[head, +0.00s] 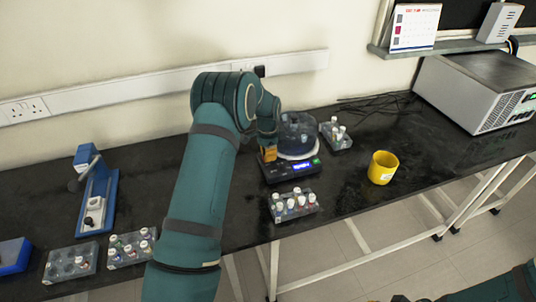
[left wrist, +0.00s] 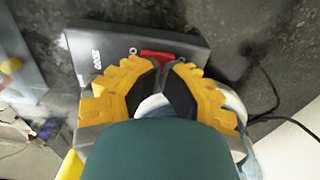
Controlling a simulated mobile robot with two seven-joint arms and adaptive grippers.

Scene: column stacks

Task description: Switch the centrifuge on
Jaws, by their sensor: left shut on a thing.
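The centrifuge (head: 290,171) stands on the black bench, with a dark front panel, a lit blue display and a clear round bowl (head: 298,128). My left gripper (head: 268,155) is at the left end of its panel, its yellow fingers pointing down. In the left wrist view the two yellow fingers (left wrist: 162,66) close in at a red switch (left wrist: 165,56) on the dark casing (left wrist: 122,48). The fingertips partly hide the switch, and its position cannot be told. My right gripper is not in view; only part of the right arm shows at the bottom right.
Vial racks stand in front of the centrifuge (head: 294,207) and behind its right side (head: 337,135). A yellow mug (head: 382,167) is to the right. A blue stand (head: 97,190) and more racks are at the left. A grey box instrument (head: 478,90) is at the far right.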

